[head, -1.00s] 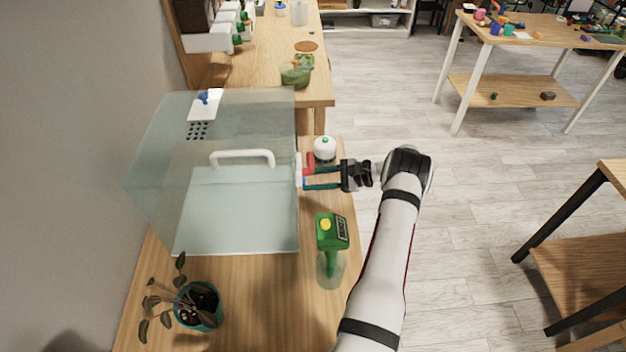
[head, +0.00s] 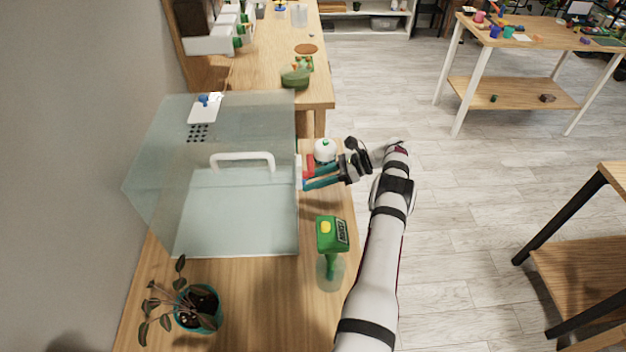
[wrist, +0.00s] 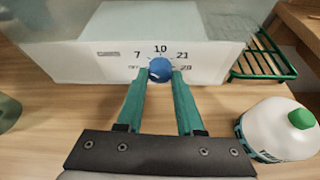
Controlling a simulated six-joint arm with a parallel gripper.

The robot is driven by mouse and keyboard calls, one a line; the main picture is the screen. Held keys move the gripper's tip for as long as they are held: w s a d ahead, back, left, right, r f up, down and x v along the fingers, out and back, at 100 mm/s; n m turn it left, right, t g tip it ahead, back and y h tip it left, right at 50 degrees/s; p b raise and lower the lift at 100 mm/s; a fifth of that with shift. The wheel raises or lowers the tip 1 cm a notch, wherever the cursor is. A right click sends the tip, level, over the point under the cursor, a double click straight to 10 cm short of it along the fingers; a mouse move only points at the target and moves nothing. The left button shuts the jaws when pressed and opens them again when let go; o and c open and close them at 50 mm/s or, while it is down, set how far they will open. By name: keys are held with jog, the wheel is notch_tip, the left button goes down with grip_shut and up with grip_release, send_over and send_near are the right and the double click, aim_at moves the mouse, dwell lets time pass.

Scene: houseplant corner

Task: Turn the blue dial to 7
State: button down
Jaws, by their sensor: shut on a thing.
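The blue dial (wrist: 161,69) sits on the white front panel (wrist: 105,62) of a clear glass-like case (head: 235,225). Around it are the marks OFF, 7, 10, 21 and 28. A small pale mark on the dial's lower left seems to face the OFF side, left of and below 7. My gripper (wrist: 159,76) has its two teal fingers shut on the dial, one on each side. In the head view my gripper (head: 307,178) reaches the case's right face from the right, tilted; the dial itself is hidden there.
A white bottle with a green cap (wrist: 275,132) stands close to my gripper's right in the wrist view. A green spray bottle (head: 332,235) stands nearer in the head view. A potted plant (head: 198,306) stands at the near left.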

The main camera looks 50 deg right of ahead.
dwell(0.4)
jog(key=c, duration=0.5)
grip_release()
jog(key=shift+c, duration=0.2)
jog(key=v, duration=0.3)
jog(key=shift+d+r, duration=0.1)
jog(key=shift+r, duration=0.25)
notch_tip(320, 180, up, 6)
jog(key=shift+r, duration=0.15)
